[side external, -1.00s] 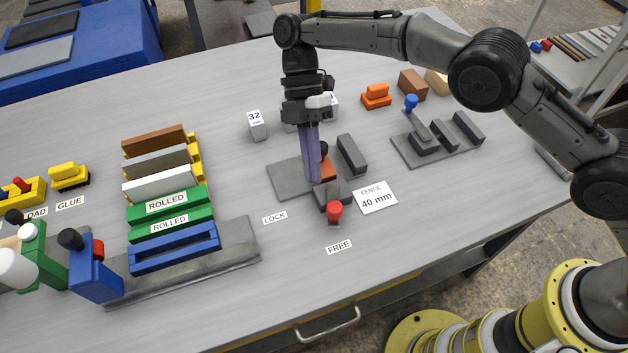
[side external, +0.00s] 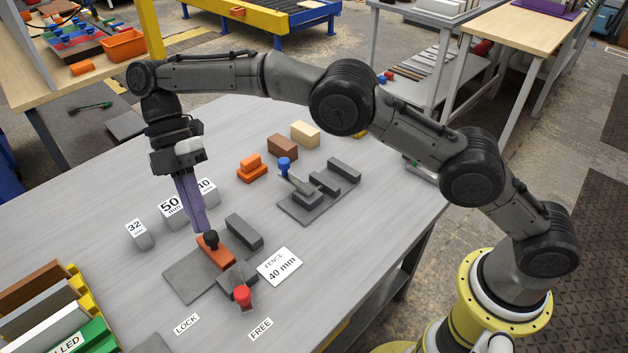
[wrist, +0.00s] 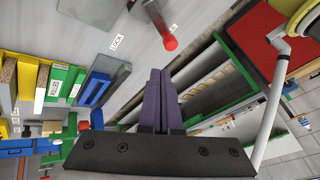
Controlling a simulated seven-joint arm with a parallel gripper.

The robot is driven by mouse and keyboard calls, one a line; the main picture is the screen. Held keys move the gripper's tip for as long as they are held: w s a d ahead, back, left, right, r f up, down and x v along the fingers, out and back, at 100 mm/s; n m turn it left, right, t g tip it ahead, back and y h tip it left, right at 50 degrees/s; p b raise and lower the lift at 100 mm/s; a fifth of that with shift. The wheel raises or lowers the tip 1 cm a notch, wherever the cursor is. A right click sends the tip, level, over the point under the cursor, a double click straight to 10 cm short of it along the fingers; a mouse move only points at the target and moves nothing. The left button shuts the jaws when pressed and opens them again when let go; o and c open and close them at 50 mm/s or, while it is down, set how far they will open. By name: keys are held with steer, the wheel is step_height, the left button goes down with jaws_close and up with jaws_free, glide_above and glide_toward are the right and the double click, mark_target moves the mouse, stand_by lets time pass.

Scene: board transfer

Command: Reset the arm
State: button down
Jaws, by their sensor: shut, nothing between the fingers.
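My gripper (side external: 203,230) hangs from my bent arm, its long purple fingers together with nothing between them. In the side external view the fingertips overlap the back of the clamp fixture, close to a black knob (side external: 211,239) on an orange block (side external: 218,255). The gap in height is hard to judge there. In the wrist view the closed fingers (wrist: 160,72) appear clear of any object, and the red lever knob (wrist: 170,43) shows beyond their tips.
A grey base plate (side external: 183,283) carries the orange block and red lever knob. A FENCE 40 mm card (side external: 280,267), gauge blocks marked 32 (side external: 139,234) and 50 (side external: 171,209), and a blue-knobbed fixture (side external: 300,207) stand around it. Coloured boards (side external: 45,310) stand at lower left.

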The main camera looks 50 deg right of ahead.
steer(key=s+d+r+m+t+y, duration=0.1)
steer(key=d+r+t, duration=0.1)
steer(key=d+r, duration=0.45)
steer(key=s+d+r+m+t, duration=0.1)
steer(key=d+r, duration=0.3)
steer(key=r, duration=0.5)
steer(key=s+d+r+m+t, duration=0.3)
steer(key=s+d+r+m, duration=0.25)
steer(key=s+d, duration=0.3)
steer(key=s+d+f+m+t+h, duration=0.2)
steer(key=s+d+f+m+t, duration=0.15)
steer(key=s+d+m, duration=0.6)
steer(key=s+d+f+m+t, duration=0.1)
steer(key=s+d+f+m, duration=0.1)
steer(key=s+f+m, duration=0.1)
steer(key=s+d+f+m+t+h, duration=0.1)
steer(key=s+d+f+m, duration=0.1)
steer(key=f, duration=0.4)
steer(key=shift+s+m, duration=0.7)
steer(key=shift+m, duration=0.6)
